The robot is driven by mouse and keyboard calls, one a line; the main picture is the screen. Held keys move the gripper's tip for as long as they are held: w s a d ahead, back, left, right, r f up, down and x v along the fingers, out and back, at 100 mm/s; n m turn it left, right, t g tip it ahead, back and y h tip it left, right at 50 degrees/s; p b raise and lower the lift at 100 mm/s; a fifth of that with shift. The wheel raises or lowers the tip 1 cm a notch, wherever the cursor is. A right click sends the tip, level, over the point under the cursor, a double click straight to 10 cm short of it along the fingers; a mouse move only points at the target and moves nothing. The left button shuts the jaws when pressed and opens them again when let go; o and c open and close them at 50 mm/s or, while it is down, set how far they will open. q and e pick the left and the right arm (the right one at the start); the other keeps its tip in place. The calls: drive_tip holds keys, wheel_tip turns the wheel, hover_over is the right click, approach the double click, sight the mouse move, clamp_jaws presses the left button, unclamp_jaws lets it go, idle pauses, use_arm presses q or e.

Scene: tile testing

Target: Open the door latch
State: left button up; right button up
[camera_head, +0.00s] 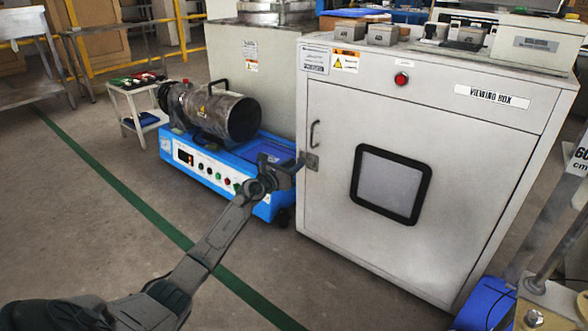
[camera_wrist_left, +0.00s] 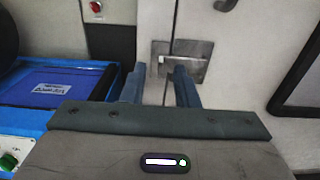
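The grey metal door latch (camera_head: 311,161) is a small plate at the left edge of the white viewing box door (camera_head: 330,200). In the left wrist view the latch plate (camera_wrist_left: 195,62) lies straight ahead, across the door seam, and one finger hides part of it. My left gripper (camera_head: 295,168) is at the latch in the head view. In the left wrist view its two fingers (camera_wrist_left: 160,75) stand apart, with the seam between them. I cannot tell whether they touch the latch. The door looks shut. My right gripper is not in view.
A curved door handle (camera_head: 314,134) sits just above the latch. A dark-framed window (camera_head: 390,184) is in the door. A blue machine with a metal cylinder (camera_head: 228,116) stands close on the left. Open floor (camera_head: 130,215) lies at the front left.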

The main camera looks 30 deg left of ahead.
use_arm(q)
drive_tip(key=shift+w, duration=0.4)
clamp_jaws()
drive_tip(key=shift+d+r, duration=0.1)
